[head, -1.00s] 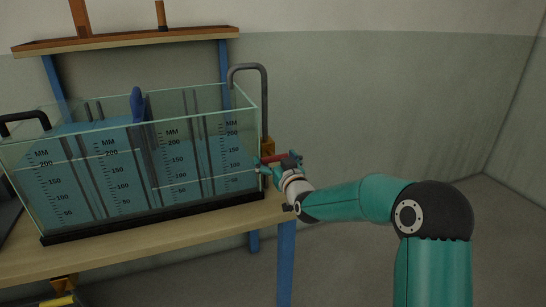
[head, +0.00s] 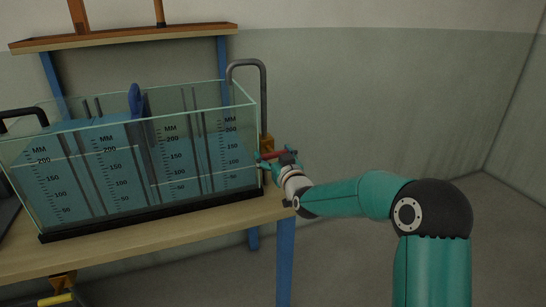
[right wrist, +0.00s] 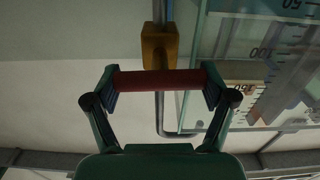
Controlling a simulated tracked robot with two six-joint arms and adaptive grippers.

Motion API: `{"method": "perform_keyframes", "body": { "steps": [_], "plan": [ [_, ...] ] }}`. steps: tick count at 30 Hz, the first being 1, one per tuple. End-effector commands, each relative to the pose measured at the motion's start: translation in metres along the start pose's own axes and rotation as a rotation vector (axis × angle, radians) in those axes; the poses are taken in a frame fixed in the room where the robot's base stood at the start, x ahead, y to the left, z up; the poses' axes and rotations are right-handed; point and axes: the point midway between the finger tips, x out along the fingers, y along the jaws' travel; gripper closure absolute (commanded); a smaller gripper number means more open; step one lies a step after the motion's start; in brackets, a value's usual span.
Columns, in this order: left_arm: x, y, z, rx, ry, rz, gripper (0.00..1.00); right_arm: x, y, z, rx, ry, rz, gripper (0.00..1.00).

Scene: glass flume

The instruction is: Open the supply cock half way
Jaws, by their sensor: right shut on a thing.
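The supply cock has a brass-coloured body (head: 267,143) on the grey bent pipe (head: 264,90) at the tank's right end. Its red handle (head: 271,155) lies roughly level in the head view. My right gripper (head: 278,160) is shut on this handle. In the right wrist view the red handle (right wrist: 160,80) spans between the two fingers, with the brass body (right wrist: 159,45) just beyond it. How far the cock is open cannot be told. My left gripper is not in view.
The glass flume (head: 130,165) holds blue water and has millimetre scales on its front. It stands on a wooden table (head: 140,238). A yellow handle (head: 55,299) shows below the table at lower left. A shelf (head: 120,38) hangs behind. The floor at right is clear.

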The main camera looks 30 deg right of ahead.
Motion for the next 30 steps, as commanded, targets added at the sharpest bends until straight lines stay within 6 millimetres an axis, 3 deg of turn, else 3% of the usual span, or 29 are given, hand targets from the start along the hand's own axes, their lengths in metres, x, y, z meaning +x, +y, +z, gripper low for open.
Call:
{"method": "perform_keyframes", "body": {
  "steps": [15,30],
  "plan": [
    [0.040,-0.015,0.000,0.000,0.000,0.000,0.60,0.000,-0.003,0.003,-0.364,0.003,-0.002,0.52],
    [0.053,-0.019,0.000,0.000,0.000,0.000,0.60,0.000,-0.004,0.002,-0.672,0.000,-0.002,0.52]
  ]
}}
